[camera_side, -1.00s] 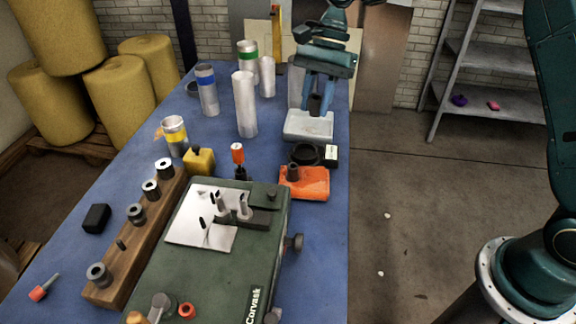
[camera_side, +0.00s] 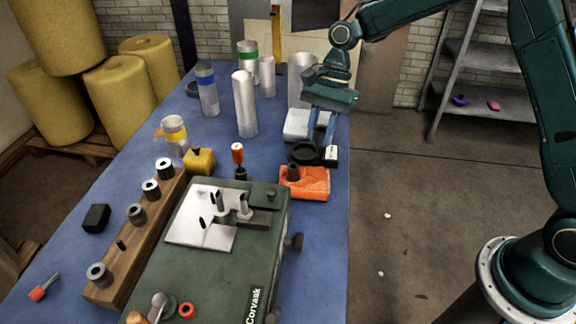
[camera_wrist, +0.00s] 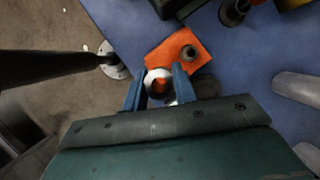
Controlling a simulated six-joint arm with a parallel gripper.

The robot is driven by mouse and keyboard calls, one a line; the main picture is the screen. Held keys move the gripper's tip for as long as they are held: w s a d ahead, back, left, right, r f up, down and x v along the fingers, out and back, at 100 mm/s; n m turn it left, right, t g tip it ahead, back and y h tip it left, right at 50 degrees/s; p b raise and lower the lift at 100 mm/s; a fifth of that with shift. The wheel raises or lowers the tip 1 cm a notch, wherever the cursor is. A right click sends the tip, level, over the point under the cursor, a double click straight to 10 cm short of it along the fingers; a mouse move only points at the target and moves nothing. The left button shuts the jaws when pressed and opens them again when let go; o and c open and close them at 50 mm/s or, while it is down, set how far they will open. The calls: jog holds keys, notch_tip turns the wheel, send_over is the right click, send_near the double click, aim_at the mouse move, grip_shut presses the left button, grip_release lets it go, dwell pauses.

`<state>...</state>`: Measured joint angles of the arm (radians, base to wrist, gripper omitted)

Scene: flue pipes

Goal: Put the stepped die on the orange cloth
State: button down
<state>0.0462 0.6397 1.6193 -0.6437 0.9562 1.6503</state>
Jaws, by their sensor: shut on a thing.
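My gripper (camera_side: 322,143) hangs over the table's right edge, just behind the orange cloth. In the wrist view my gripper (camera_wrist: 159,85) is shut on a round, hollow piece (camera_wrist: 152,78), apparently the stepped die, with a pale rim and orange showing in its centre. Its steps cannot be made out. In the side view I cannot make out the held piece clearly between the fingers. The orange cloth (camera_side: 312,190) lies folded flat on the blue table. A dark hollow cylinder (camera_side: 293,172) stands on it, also visible in the wrist view (camera_wrist: 188,52).
A white tray (camera_side: 297,124) is farther back. The green machine (camera_side: 225,266) stands in front. The cloth's right part is bare.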

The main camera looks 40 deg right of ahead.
send_over(313, 183)
jog(key=d, duration=0.1)
jog(key=f, duration=0.7)
jog(key=shift+w+d+f, duration=0.2)
jog(key=shift+w+f, duration=0.05)
jog(key=shift+f, duration=0.1)
jog(key=shift+f, duration=2)
jog(key=shift+f, duration=0.1)
jog(key=c, duration=1.1)
grip_release()
jog(key=v, duration=1.2)
jog(key=shift+w+d, duration=0.1)
